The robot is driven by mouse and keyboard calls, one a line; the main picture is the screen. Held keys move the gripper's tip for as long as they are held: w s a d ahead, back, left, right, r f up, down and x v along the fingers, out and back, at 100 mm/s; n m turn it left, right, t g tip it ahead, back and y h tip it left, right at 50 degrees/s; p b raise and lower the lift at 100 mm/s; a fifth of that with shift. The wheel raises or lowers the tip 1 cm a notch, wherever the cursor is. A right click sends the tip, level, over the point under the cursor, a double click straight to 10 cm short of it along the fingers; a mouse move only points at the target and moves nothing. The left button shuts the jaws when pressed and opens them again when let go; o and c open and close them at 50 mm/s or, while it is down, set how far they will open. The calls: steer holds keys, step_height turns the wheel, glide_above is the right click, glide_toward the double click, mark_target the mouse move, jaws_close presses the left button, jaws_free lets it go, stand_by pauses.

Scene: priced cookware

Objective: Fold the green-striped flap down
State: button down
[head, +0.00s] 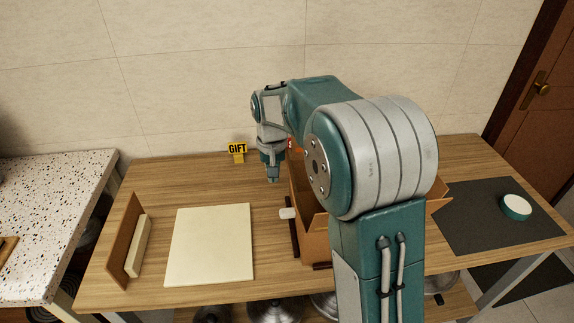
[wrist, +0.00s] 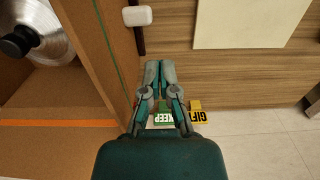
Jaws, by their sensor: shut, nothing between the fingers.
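An open cardboard box (head: 316,246) stands on the table, largely hidden behind my arm in the head view. In the wrist view, a metal pot lid with a black knob (wrist: 17,42) shows inside it. A brown panel (wrist: 118,38) at the box's edge carries a thin green line and may be the green-striped flap seen nearly edge-on; its exact angle is unclear. A flap with an orange stripe (wrist: 55,123) lies at the lower left of the wrist view. My gripper (wrist: 160,66) is shut and empty, pointing down just outside the box, beside that panel. It also shows in the head view (head: 272,179).
A yellow GIFT sign (head: 238,150) and a green KEEP sign (wrist: 166,116) stand near the back. A white piece (head: 288,213) sits by the box. A cream board (head: 210,245) lies left. A dark mat (head: 475,225) with a round roll (head: 515,207) lies right.

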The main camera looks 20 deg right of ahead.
steer(key=shift+s+d+r, duration=0.15)
steer(key=shift+d+r, duration=0.05)
steer(key=shift+d, duration=0.55)
steer(key=shift+s+d+r, duration=0.1)
steer(key=shift+d+r, duration=0.05)
steer(key=shift+d, duration=0.55)
steer(key=shift+s+d+r, duration=0.15)
steer(key=shift+d+r, duration=0.05)
steer(key=shift+d, duration=0.65)
steer(key=shift+s+d+r, duration=0.1)
steer(key=shift+s+d, duration=0.05)
steer(key=shift+d, duration=0.45)
steer(key=shift+s+d, duration=0.1)
steer(key=shift+d, duration=0.45)
